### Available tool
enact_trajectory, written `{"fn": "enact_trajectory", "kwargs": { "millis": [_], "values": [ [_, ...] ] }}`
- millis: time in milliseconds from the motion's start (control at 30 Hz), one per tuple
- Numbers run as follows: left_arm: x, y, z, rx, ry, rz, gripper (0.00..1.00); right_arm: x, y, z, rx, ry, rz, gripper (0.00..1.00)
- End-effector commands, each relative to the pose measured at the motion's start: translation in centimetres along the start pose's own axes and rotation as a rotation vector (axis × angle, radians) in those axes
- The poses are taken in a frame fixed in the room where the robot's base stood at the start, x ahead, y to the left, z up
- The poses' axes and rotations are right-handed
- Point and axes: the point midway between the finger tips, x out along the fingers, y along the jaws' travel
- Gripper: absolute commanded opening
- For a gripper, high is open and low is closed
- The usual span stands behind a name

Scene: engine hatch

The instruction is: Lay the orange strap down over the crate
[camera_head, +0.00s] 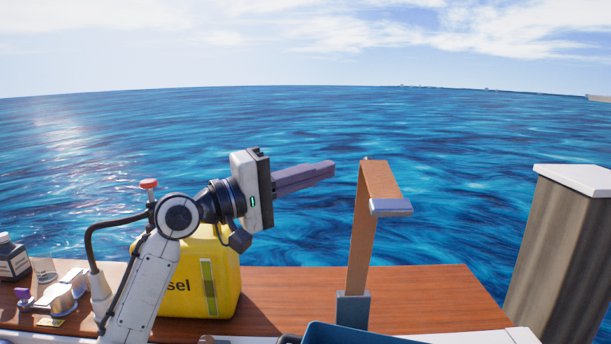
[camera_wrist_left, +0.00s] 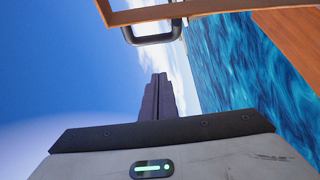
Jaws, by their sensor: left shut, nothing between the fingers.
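The orange strap (camera_head: 357,230) stands upright from a grey-blue bracket (camera_head: 353,309) on the wooden deck. Its top bends over to the right and ends in a grey metal end piece (camera_head: 391,207). The strap (camera_wrist_left: 190,9) and its grey loop-shaped end (camera_wrist_left: 153,33) also show at the top of the left wrist view. A dark blue edge (camera_head: 350,335) at the bottom of the head view may be the crate; most of it is cut off. My left gripper (camera_head: 332,168) is shut and empty, left of the strap's top and apart from it. My right gripper is not in view.
A yellow diesel can (camera_head: 225,285) stands behind my left arm. A black bottle (camera_head: 12,260) and small metal parts (camera_head: 62,295) are at the far left. A grey post with a white cap (camera_head: 570,235) stands at the right. The deck (camera_head: 430,290) right of the strap is clear, with open water beyond.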

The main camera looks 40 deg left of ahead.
Motion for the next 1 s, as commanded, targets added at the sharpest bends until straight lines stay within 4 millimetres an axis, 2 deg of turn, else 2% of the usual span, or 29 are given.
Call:
{"fn": "enact_trajectory", "kwargs": {
  "millis": [100, 233, 333, 500, 1000],
  "values": [
    [2.6, 0.3, 0.0, -0.001, -0.001, 0.003, 0.0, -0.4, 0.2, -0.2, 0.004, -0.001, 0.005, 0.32],
    [4.9, 0.2, 0.0, -0.001, -0.001, 0.001, 0.0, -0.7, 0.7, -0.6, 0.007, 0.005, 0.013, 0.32],
    [4.1, -0.1, 1.7, 0.001, -0.002, -0.001, 0.0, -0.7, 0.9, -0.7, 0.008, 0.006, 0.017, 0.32],
    [3.4, -0.1, 3.3, 0.001, 0.0, -0.002, 0.0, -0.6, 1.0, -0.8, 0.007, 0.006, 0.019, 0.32],
    [3.2, -0.1, 3.9, 0.002, -0.001, 0.0, 0.0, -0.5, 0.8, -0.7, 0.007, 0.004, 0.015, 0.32]
  ]
}}
